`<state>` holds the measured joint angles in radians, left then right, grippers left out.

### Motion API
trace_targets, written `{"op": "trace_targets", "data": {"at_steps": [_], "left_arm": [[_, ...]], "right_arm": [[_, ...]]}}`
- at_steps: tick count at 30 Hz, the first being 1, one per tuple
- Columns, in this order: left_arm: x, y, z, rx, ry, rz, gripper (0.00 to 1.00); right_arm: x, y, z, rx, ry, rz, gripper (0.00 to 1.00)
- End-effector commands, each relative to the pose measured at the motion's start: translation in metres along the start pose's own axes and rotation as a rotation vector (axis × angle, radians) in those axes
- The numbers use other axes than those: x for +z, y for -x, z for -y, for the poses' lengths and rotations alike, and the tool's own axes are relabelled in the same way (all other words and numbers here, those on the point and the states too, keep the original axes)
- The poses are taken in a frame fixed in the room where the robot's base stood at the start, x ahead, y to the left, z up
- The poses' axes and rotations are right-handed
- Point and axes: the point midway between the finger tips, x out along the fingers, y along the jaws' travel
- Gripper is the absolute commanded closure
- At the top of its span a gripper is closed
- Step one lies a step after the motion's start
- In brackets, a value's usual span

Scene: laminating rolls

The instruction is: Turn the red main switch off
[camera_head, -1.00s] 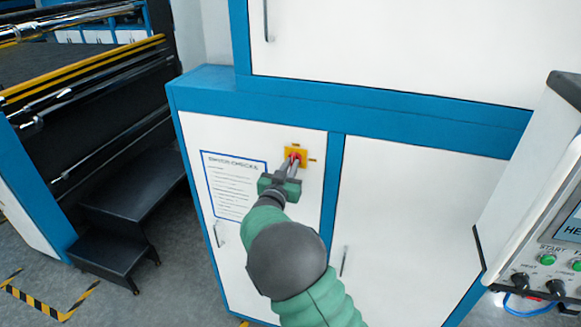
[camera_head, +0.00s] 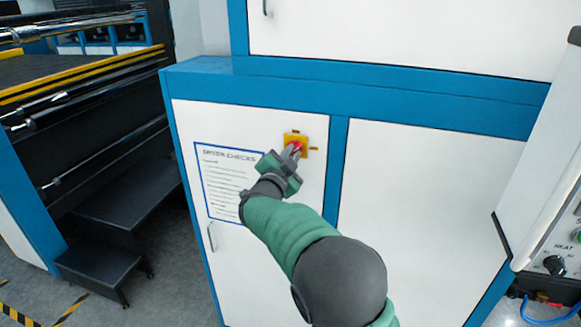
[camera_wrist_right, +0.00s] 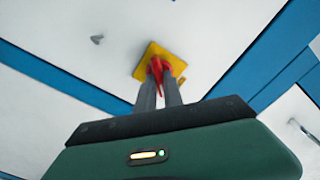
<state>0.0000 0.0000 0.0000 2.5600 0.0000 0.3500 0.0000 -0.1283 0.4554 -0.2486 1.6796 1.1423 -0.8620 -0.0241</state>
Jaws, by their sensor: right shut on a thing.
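The red main switch (camera_head: 297,145) sits on a yellow plate (camera_head: 304,152) on the white cabinet door, near the blue post. My right gripper (camera_head: 293,151) reaches up to it and is shut on the red handle, its body tilted in the head view. In the right wrist view, the red handle (camera_wrist_right: 157,72) stands between the two grey fingers (camera_wrist_right: 160,88), with the yellow plate (camera_wrist_right: 152,57) behind it. The fingers partly cover the handle. My left gripper is not in view.
A checklist sheet (camera_head: 226,182) is on the same door, left of my gripper. A control panel (camera_head: 555,235) stands at the right. Dark steps (camera_head: 120,220) and a roller machine (camera_head: 80,100) are at the left.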

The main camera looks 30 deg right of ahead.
Motion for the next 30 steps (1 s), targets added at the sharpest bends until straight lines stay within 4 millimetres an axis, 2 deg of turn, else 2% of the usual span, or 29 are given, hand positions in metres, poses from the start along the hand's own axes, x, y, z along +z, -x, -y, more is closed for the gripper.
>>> {"op": "trace_targets", "data": {"at_steps": [1,15,21,30], "left_arm": [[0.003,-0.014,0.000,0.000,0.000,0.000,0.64],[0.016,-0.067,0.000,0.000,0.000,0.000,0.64],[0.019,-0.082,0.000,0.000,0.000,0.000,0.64],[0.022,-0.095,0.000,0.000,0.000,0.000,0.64]], "right_arm": [[0.004,0.000,-0.006,0.002,-0.047,-0.002,1.00],[0.006,0.000,-0.010,0.005,-0.482,-0.001,1.00],[0.006,0.000,-0.010,0.006,-0.631,0.000,1.00],[0.006,0.000,-0.010,0.009,-0.764,0.001,1.00]]}}
